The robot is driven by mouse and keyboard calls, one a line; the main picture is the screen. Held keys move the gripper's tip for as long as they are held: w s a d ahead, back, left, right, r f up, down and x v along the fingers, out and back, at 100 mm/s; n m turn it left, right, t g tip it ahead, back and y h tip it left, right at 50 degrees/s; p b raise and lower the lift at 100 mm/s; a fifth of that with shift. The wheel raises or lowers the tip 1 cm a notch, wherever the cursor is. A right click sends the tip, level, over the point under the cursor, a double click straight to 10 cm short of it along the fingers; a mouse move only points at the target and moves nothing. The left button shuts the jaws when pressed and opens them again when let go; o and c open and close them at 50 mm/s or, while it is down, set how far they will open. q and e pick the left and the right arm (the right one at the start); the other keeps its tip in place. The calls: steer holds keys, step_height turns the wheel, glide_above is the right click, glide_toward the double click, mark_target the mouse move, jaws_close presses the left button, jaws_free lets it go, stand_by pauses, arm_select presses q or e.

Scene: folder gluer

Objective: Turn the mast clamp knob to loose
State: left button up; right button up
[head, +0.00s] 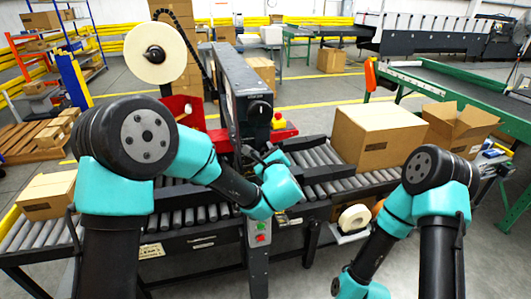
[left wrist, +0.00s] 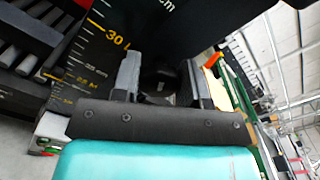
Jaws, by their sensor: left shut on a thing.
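The black mast (head: 240,90) of the machine stands over the roller conveyor, and a height scale (left wrist: 98,40) marked in centimetres shows in the left wrist view. My left gripper (head: 262,157) is at the mast's lower part; the wrist view shows its two grey fingers (left wrist: 161,78) on either side of a dark knob (left wrist: 160,82). The gripper is shut on this knob, which looks like the mast clamp knob. The knob is dark and mostly shadowed, so its turn angle cannot be read. In the head view it is hidden by the gripper. My right gripper is out of view.
A closed carton (head: 378,138) sits on the rollers (head: 315,172) right of the mast, with an open carton (head: 460,127) beyond. A red emergency button (head: 278,122) is close to the mast. A tape roll (head: 155,55) stands above left. A start-stop box (head: 261,232) is below.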

arm_select(q)
steer(key=n, duration=0.5)
steer(key=shift+n, duration=0.3)
steer(key=n, duration=0.5)
steer(key=shift+f+n, duration=0.15)
steer(key=shift+n, duration=0.15)
steer(key=o, duration=0.9)
steer(key=shift+s, duration=0.1)
steer(key=v, duration=1.7)
steer(key=shift+s+d, duration=0.1)
steer(key=shift+s, duration=0.05)
